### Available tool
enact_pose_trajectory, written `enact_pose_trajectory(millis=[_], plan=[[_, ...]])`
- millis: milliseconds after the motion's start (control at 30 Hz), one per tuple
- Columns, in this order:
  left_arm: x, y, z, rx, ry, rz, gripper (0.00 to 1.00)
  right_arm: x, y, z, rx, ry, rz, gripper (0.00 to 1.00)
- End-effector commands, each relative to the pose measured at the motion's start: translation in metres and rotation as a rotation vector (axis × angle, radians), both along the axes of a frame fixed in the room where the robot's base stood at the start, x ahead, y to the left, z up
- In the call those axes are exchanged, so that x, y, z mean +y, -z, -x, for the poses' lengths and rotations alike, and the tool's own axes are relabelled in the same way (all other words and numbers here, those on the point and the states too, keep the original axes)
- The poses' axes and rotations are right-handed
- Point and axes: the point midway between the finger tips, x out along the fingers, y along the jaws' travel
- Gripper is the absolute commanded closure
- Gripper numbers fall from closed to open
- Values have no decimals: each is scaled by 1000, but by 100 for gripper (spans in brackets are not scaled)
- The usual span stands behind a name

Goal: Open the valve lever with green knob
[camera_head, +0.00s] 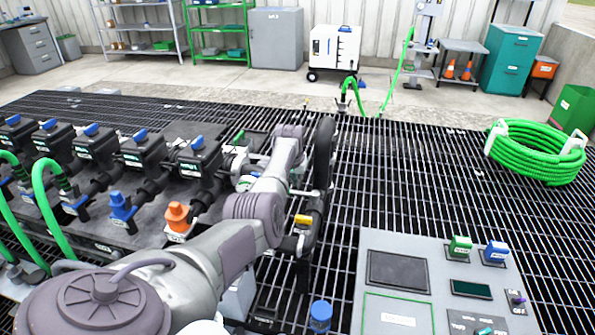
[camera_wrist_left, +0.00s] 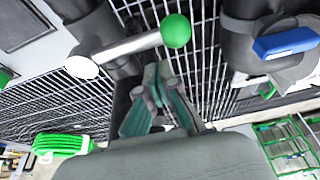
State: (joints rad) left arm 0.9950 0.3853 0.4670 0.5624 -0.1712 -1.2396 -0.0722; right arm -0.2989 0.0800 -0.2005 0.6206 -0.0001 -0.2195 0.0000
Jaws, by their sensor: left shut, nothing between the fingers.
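The green knob (camera_wrist_left: 176,30) shows in the left wrist view at the end of a silver valve lever (camera_wrist_left: 128,47). The lever runs from a white end cap at left up to the knob. My left gripper (camera_wrist_left: 155,88) is shut and empty, with its teal-grey fingers just below the lever in that picture. Whether they touch the lever is unclear. In the head view my left arm (camera_head: 258,205) reaches beside a dark upright pipe (camera_head: 323,150), and the lever cannot be made out clearly there. My right gripper is not in view.
Black valves with blue handles (camera_head: 140,135) stand in a row at left, with blue and orange fittings near them. A control console (camera_head: 400,272) is at lower right. A green hose coil (camera_head: 535,150) lies on the open grating (camera_head: 410,165).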

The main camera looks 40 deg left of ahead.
Motion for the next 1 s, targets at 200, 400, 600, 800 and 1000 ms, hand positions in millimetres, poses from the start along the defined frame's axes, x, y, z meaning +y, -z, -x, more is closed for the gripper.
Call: enact_pose_trajectory(millis=[200, 400, 600, 800, 1000], plan=[[-6, 2, 11, 0, 0, 0, 100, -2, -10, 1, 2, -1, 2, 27], [-6, 4, 13, 1, -1, 1, 100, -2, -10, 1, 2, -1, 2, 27], [-7, 4, 13, 1, -1, 1, 100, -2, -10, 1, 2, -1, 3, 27], [-7, 3, 14, 1, -14, -1, 100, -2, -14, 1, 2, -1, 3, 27], [-8, 2, 17, 2, -63, 0, 100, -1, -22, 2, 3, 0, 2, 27]])
